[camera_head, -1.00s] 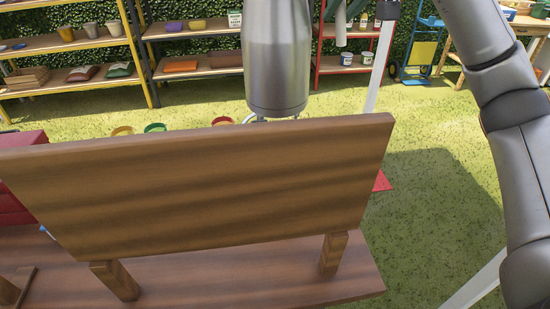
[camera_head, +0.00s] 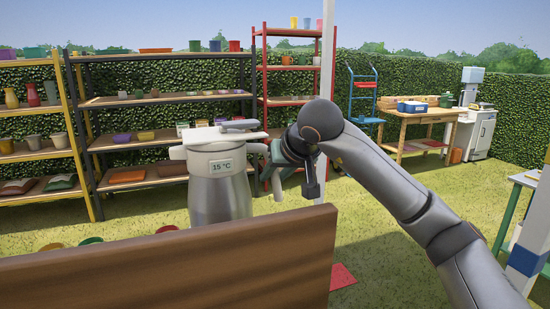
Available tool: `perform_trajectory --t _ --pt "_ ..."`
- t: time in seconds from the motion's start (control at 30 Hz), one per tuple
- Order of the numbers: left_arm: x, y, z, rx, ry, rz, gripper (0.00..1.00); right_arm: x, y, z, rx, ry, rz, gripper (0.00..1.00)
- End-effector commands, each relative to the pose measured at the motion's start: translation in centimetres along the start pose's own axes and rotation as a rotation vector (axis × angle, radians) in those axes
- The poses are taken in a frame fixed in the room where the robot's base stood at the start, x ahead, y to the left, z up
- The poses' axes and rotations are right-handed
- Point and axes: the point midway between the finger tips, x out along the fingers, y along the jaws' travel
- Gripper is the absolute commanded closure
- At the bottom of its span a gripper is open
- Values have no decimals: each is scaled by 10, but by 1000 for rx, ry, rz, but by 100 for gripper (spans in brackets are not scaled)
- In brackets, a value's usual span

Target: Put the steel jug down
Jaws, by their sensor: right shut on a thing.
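The steel jug (camera_head: 220,200) has a silver body, a pale grey top with a lid, and a label reading 15 °C. It is upright, left of centre, behind the wooden backrest (camera_head: 190,265) of a bench. The backrest hides the jug's base, so I cannot tell what is under it. My right gripper (camera_head: 277,160) is at the jug's right side, shut on the jug, seemingly at its handle; the fingertips are partly hidden. My left gripper is not in view.
Loaded shelves (camera_head: 165,97) stand along the hedge behind. A wooden workbench (camera_head: 425,130) is at the back right, and a table edge (camera_head: 525,180) is at the far right. Small coloured pots stand beyond the backrest at left. Open grass (camera_head: 400,240) lies to the right.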

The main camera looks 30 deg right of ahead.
Motion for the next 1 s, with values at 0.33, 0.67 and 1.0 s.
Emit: perform_trajectory --t 0.33,0.67,1.0 --pt "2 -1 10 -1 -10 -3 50 14 3 14 11 18 -9 100" --pt "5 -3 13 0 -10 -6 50 31 6 32 11 20 -11 100" --pt "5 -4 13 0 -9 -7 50 37 8 40 1 2 0 64"
